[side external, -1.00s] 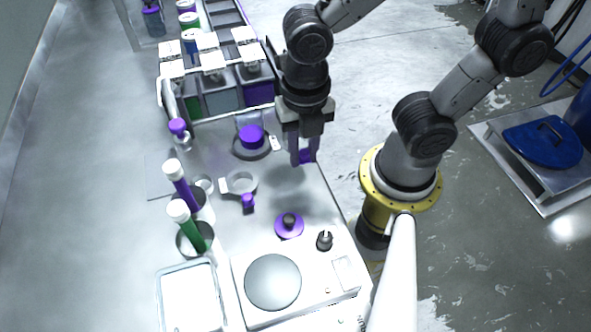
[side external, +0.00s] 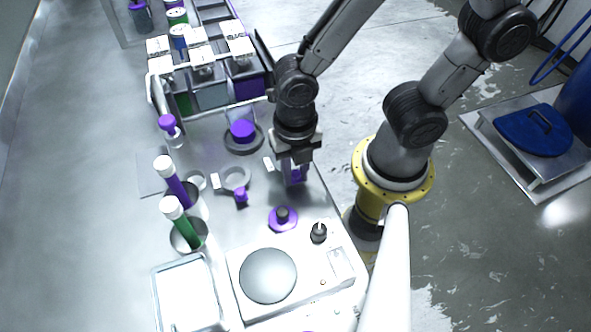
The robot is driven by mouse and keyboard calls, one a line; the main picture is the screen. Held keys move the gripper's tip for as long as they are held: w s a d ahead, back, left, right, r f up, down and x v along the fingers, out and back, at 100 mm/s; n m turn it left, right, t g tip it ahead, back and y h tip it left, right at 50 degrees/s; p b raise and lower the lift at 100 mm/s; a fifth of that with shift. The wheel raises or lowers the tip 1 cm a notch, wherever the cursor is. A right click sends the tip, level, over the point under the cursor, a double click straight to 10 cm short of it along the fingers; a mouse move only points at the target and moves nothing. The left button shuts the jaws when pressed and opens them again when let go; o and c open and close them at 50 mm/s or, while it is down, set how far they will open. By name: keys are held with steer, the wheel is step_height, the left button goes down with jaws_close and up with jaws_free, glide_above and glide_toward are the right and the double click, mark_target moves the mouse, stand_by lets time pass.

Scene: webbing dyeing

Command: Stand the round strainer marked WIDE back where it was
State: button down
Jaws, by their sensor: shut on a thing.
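My gripper (side external: 294,182) points down over the right part of the bench, right of the beaker. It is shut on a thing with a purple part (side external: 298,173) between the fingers. A small white tag (side external: 268,163) sticks out left of the fingers and seems to belong to it. The fingers hide most of its shape, so I cannot confirm that it is the WIDE strainer. A round ring strainer (side external: 236,170) with a white tag and purple grip sits on the bench to the left. Its marking is too small to read.
A beaker of purple liquid (side external: 242,131) stands in a dark ring behind. A purple disc with a dark knob (side external: 283,218) and a white unit with a round plate (side external: 268,275) are in front. Tubes (side external: 180,185) stand left. Bench between gripper and disc is clear.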

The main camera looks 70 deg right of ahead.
steer(key=shift+f, duration=0.15)
steer(key=c, duration=0.7)
jaws_free()
step_height(320, 180, up, 12)
steer(key=d+r+m+t, duration=0.2)
steer(key=d+m, duration=0.4)
steer(key=m, duration=0.7)
steer(key=d+r+m+t, duration=0.3)
steer(key=d+r+m, duration=0.2)
steer(key=m, duration=0.9)
steer(key=shift+s+d+t, duration=0.3)
steer(key=shift+s+d, duration=0.05)
steer(key=shift+d, duration=0.15)
steer(key=shift+r, duration=0.15)
